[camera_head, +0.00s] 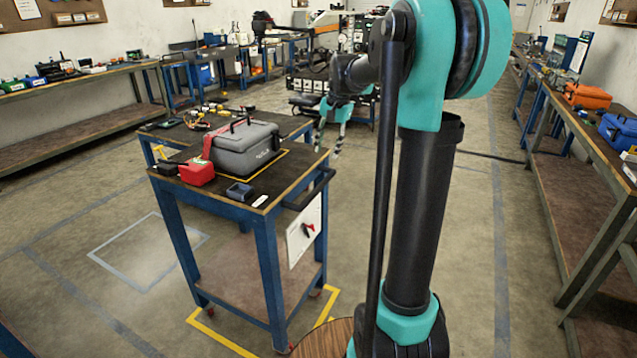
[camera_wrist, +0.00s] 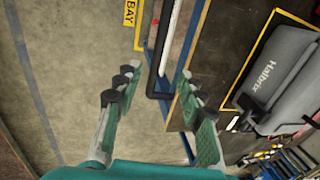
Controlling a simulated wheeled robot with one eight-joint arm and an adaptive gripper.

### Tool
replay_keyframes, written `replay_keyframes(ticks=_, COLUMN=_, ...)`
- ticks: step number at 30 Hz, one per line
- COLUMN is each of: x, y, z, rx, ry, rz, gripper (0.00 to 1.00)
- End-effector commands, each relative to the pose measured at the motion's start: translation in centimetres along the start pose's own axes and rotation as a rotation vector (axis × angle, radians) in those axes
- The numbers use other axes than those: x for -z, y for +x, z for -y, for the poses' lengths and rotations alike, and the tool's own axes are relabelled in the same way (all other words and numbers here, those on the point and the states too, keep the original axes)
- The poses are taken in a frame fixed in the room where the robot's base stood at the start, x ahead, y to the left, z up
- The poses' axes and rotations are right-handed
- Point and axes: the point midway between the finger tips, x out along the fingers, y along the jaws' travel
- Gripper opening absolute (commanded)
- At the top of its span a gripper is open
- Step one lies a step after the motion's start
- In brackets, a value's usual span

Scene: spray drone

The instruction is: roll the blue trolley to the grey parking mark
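The blue trolley (camera_head: 268,262) stands upright within a yellow floor outline (camera_head: 222,334), left of my arm. Its black handle (camera_head: 312,190) is on its right side. The grey parking mark (camera_head: 121,232), a pale rectangle outline, is on the floor left of the trolley and empty.
A grey case (camera_head: 245,150), a red box (camera_head: 197,173) and small items lie on the trolley top. Another table (camera_head: 290,125) stands close behind it. Workbenches line the left (camera_head: 75,78) and right (camera_head: 548,195). The floor left of the trolley is clear.

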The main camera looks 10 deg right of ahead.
Motion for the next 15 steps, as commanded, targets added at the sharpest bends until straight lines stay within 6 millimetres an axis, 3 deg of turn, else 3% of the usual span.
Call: replay_keyframes(ticks=15, x=0.0, y=10.3, z=0.0, rx=0.000, ry=-0.002, rz=0.000, gripper=0.39)
